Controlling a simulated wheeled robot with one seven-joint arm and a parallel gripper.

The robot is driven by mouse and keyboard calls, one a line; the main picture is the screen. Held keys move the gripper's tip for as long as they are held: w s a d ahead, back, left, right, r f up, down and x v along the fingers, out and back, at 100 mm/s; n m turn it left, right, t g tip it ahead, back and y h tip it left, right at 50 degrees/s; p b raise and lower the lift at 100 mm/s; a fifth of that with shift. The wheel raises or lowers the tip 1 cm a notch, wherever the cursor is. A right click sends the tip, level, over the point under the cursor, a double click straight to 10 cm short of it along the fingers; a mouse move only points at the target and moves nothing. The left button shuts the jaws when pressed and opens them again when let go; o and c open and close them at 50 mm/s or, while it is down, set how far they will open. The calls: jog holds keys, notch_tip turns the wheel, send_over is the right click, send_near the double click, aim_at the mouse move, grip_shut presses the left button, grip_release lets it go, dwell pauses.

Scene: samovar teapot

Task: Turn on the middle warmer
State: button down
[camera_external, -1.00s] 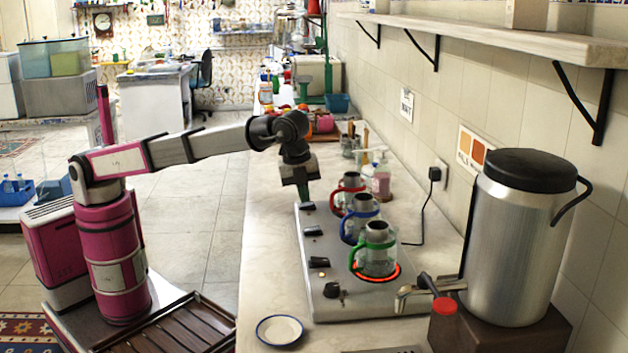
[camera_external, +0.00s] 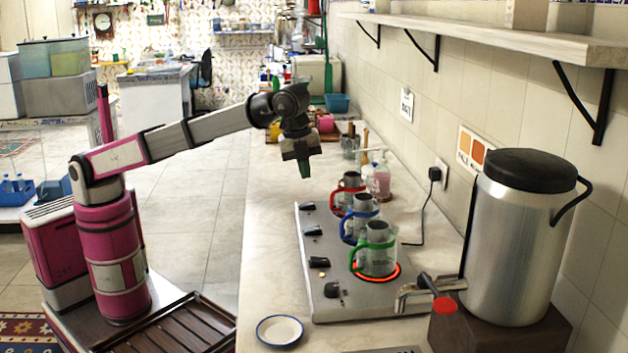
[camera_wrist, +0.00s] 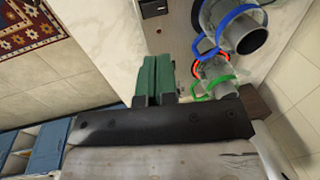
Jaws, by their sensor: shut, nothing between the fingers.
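The grey warmer panel (camera_external: 345,300) lies on the counter with three glass pots in a row. The blue-handled pot (camera_external: 361,217) is in the middle, with no glow visible under it. The red-handled pot (camera_external: 349,190) is farther back. The green-handled pot (camera_external: 378,256) is nearest, on a glowing red ring. My gripper (camera_external: 305,170) is shut and empty, above the panel's far left end. Its green fingers (camera_wrist: 156,62) show in the wrist view, near a dark switch (camera_wrist: 153,9).
A large metal urn (camera_external: 515,235) with a spigot stands at the right front. A shelf (camera_external: 500,38) juts from the wall above. A saucer (camera_external: 279,331) lies at the front counter edge. Bottles (camera_external: 381,180) stand behind the pots. The counter left of the panel is clear.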

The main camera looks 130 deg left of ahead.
jog(key=shift+w, duration=0.1)
send_near(311, 229)
jog(key=f, duration=0.2)
jog(key=w+a+f, duration=0.1)
jog(key=f, duration=0.1)
jog(key=a+f, duration=0.1)
jog(key=f, duration=0.2)
jog(key=shift+w+f, duration=0.1)
jog(key=shift+w, duration=0.3)
jog(key=shift+a+f, duration=0.15)
jog(key=shift+f, duration=0.05)
jog(key=shift+s, duration=0.1)
dwell(0.4)
jog(key=shift+s+d+r, duration=0.1)
jog(key=shift+s+d, duration=0.35)
jog(key=shift+d, duration=0.15)
